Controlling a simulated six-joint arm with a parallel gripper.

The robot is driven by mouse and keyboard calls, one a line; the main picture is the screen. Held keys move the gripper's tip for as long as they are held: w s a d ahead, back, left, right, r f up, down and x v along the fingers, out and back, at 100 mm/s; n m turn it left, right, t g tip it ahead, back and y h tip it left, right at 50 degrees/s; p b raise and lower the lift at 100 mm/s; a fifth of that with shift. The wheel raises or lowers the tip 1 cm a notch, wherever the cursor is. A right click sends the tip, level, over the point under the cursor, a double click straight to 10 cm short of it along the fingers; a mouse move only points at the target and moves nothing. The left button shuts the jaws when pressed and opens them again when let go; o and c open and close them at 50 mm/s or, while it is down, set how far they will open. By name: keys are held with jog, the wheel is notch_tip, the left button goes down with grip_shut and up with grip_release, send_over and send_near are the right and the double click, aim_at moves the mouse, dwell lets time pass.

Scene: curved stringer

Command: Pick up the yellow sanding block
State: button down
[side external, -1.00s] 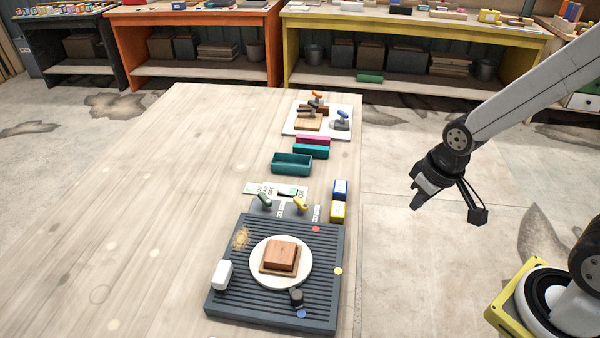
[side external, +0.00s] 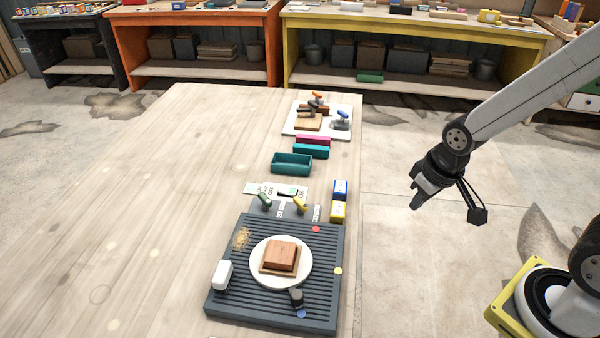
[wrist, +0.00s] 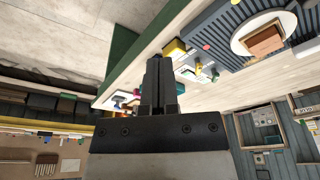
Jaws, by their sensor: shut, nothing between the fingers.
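The yellow sanding block (side external: 338,211) sits near the right edge of the wooden table, just beyond the dark ribbed mat. It has a pale top face with small marks. A blue block (side external: 340,189) of like shape is right behind it. In the wrist view a yellow block (wrist: 174,49) shows beside my fingers, near the table edge. My gripper (side external: 414,201) is in the air to the right of the table, apart from the block. Its fingers are together and empty; in the wrist view the fingers (wrist: 160,70) point up the picture.
The ribbed mat (side external: 219,302) holds a white plate (side external: 254,271) with a wooden block (side external: 282,256). A teal tray (side external: 291,164), pink and teal bars, and a white board (side external: 291,122) with tools lie farther back. Small green and yellow clamps stand left of the block. The table's left side is clear.

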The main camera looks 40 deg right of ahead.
jog(key=shift+c, duration=0.2)
grip_release()
jog(key=n+g+y, duration=0.1)
jog(key=n+g, duration=0.1)
jog(key=n, duration=0.6)
send_over(338, 208)
jog(key=s, duration=0.2)
jog(key=f, duration=0.9)
jog(key=shift+w+d+f, duration=0.1)
jog(key=shift+w+d, duration=0.15)
jog(key=shift+d, duration=0.15)
jog(key=shift+w+a+f+n, duration=0.1)
jog(key=shift+w+f+n, duration=0.35)
jog(key=shift+n, duration=0.05)
jog(key=shift+f, duration=0.15)
jog(key=shift+w+a+f, duration=0.1)
jog(key=shift+f, duration=1.05)
jog(key=shift+f, duration=0.15)
